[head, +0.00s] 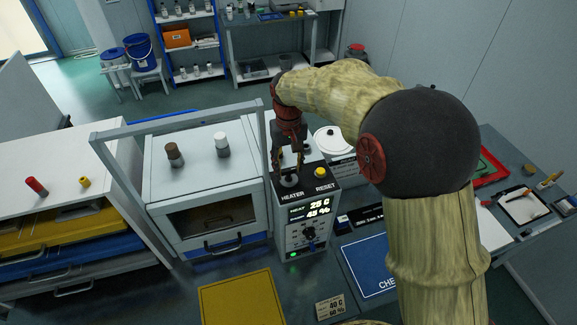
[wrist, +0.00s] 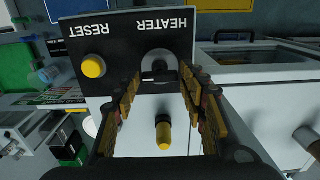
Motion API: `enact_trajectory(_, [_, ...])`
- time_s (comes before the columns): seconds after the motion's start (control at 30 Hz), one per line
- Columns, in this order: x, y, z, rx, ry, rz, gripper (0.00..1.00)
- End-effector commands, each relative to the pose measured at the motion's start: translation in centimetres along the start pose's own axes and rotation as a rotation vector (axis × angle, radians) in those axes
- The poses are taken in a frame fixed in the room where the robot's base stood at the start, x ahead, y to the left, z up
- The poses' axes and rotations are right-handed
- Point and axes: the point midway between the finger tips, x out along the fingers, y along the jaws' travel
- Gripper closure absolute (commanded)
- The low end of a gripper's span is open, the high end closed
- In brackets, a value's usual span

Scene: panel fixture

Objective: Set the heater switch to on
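The heater switch is a dark round-based control on the black top panel of the control box (head: 305,238), beside the HEATER label. It shows in the head view (head: 290,181) and in the wrist view (wrist: 160,66), where a pale bar crosses its dark middle. Its setting is not clear. My gripper (head: 291,168) points down above the switch. In the wrist view my gripper (wrist: 160,88) has its fingers apart, one to each side of the switch, with nothing held between them. I cannot tell whether a finger touches it. The display (head: 318,208) reads HEAT, 25 C and 45 %.
The yellow RESET button (head: 320,172) is close beside the switch. A small yellow piece (wrist: 163,132) shows between the fingers in the wrist view, apart from the switch. A white cabinet (head: 205,165) stands left of the box. A blue board (head: 372,266) lies right.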

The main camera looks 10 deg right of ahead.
Motion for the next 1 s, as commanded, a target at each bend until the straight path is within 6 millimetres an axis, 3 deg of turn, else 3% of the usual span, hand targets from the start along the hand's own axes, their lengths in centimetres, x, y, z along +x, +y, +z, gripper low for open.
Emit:
enact_trajectory(0.17, [0.1,0.0,0.1,-0.001,-0.002,0.000,0.46])
enact_trajectory(0.57, [-0.5,0.0,0.0,-0.001,0.000,0.000,0.45])
enact_trajectory(1.0, [-8.5,0.0,-0.1,-0.001,0.001,0.000,0.45])
